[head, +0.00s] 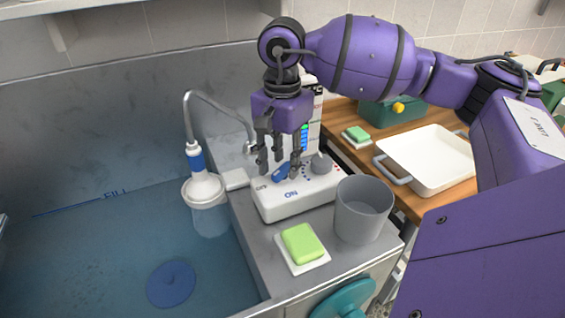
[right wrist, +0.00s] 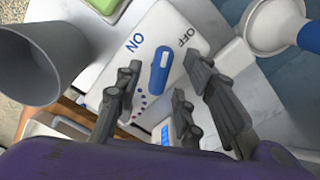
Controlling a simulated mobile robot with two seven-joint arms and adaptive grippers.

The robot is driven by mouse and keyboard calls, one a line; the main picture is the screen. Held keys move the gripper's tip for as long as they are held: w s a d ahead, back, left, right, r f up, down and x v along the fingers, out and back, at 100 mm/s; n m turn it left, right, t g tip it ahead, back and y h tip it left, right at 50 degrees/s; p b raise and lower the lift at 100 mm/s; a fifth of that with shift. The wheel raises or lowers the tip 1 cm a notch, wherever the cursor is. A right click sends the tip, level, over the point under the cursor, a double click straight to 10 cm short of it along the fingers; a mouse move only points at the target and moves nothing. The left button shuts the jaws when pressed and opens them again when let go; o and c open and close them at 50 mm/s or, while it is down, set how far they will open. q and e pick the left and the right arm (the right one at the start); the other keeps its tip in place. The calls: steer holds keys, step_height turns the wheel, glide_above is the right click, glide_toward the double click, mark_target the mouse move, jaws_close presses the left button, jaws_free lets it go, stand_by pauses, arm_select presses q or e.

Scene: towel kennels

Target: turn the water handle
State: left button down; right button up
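The water handle is a blue lever (head: 281,173) on top of a white control box (head: 300,205) with OFF and ON lettering. In the right wrist view the lever (right wrist: 159,70) points between the ON and OFF marks. My right gripper (head: 279,166) points down over the box with its dark fingers apart. In the right wrist view its fingertips (right wrist: 163,66) stand on either side of the lever, with gaps visible; I cannot tell their exact height above the box. My left gripper is in neither view.
A grey cup (head: 362,210) and a green soap on a white dish (head: 302,247) stand in front of the box. A spout with a white head (head: 203,188) hangs over the tub (head: 110,250) on the left. A white tray (head: 432,160) lies on the wooden table behind.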

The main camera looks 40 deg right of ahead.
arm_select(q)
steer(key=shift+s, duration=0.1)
arm_select(e)
steer(key=shift+f, duration=0.45)
jaws_close()
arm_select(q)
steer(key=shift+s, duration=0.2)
arm_select(e)
steer(key=m, duration=0.3)
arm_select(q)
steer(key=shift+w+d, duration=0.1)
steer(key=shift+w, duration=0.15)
arm_select(e)
steer(key=shift+m, duration=1.5)
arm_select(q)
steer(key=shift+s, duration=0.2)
